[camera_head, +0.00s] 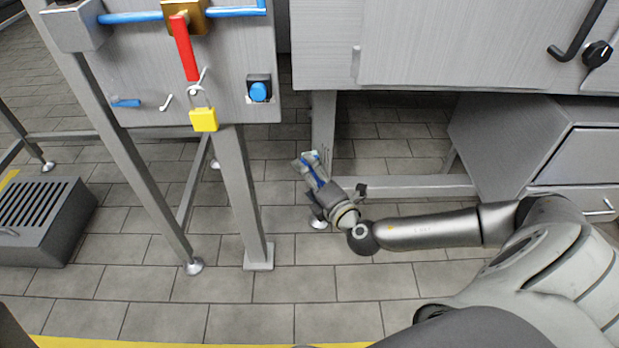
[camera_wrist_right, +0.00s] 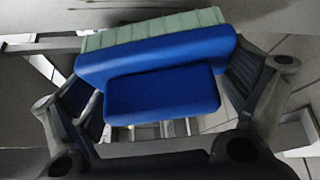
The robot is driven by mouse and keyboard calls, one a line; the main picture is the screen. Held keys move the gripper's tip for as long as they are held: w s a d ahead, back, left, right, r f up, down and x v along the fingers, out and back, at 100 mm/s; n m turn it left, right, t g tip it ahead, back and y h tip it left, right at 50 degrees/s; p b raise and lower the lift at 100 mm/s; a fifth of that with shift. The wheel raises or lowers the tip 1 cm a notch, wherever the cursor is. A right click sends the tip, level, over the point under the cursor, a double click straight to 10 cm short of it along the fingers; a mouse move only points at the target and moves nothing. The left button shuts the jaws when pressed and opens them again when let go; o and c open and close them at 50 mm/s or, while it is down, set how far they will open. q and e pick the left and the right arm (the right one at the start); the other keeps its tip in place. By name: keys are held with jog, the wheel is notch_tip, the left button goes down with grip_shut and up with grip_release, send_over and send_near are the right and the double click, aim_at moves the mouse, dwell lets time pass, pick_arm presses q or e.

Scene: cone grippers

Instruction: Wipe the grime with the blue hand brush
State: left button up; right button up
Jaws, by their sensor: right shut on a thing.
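The blue hand brush (camera_wrist_right: 160,90) is between the two fingers of my right gripper (camera_wrist_right: 168,98), which is shut on its blue body. Its pale green bristles show along the far side in the right wrist view. In the head view the brush (camera_head: 313,172) is small, at the tip of my right gripper (camera_head: 318,184), which is held out low in front of the panel stand and the metal frame. My left gripper is not in view. I cannot make out any grime for certain in either view.
A panel on legs (camera_head: 135,65) stands at the left with a red lever (camera_head: 184,48), a yellow padlock (camera_head: 203,120) and a blue button (camera_head: 259,92). A grey grated box (camera_head: 42,222) is on the floor. A metal cabinet (camera_head: 450,45) overhangs at the right. The tiled floor in front is clear.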

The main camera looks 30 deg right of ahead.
jog(key=shift+w+d, duration=0.3)
jog(key=shift+w, duration=0.25)
jog(key=shift+d, duration=0.1)
